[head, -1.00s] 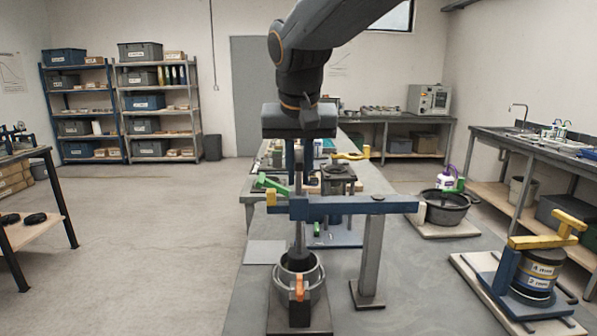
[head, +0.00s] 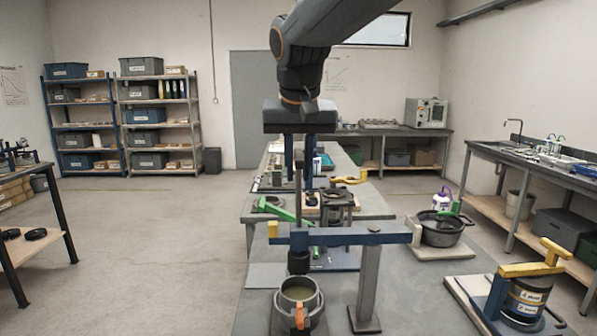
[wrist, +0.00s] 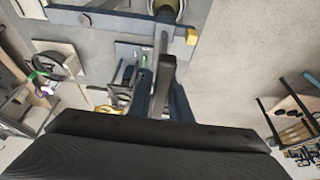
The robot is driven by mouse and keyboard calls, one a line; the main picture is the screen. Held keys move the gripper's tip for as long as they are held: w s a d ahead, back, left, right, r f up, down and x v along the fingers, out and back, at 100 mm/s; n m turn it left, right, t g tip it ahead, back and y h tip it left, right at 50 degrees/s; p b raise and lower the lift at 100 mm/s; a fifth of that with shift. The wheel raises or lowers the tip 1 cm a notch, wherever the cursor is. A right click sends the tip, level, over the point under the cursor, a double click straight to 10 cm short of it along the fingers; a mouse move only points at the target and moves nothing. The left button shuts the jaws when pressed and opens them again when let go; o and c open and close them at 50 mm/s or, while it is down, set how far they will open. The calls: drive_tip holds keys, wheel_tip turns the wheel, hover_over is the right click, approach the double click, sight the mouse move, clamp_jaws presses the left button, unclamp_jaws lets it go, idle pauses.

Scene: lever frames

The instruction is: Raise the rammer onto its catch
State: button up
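The rammer (head: 298,207) is an upright grey rod with a dark cylindrical foot (head: 298,262). The foot hangs just above the open grey mould (head: 297,299), clear of its rim. The rod passes by the blue crossbeam (head: 360,238) on a grey post (head: 368,285). A yellow block (head: 272,230) sits at the beam's left end and may be the catch; whether it engages the rod is unclear. My gripper (head: 299,180) points down with its blue fingers closed around the upper rod. The wrist view shows the rod (wrist: 166,70) between the fingers.
An orange clip (head: 300,316) is on the mould's front. A black pan (head: 442,230) and a yellow-handled device (head: 525,290) stand at right. A green lever (head: 285,210) and other gear lie behind the beam. The left bench edge is close.

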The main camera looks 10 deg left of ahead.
drive_tip(key=shift+o, duration=1.4)
drive_tip(key=shift+s+d+r, duration=0.1)
drive_tip(key=shift+r, duration=0.05)
drive_tip(key=b+v, duration=0.1)
drive_tip(key=v, duration=0.6)
drive_tip(key=shift+s+r+b, duration=0.15)
drive_tip(key=shift+r+b, duration=0.1)
drive_tip(key=shift+b, duration=0.05)
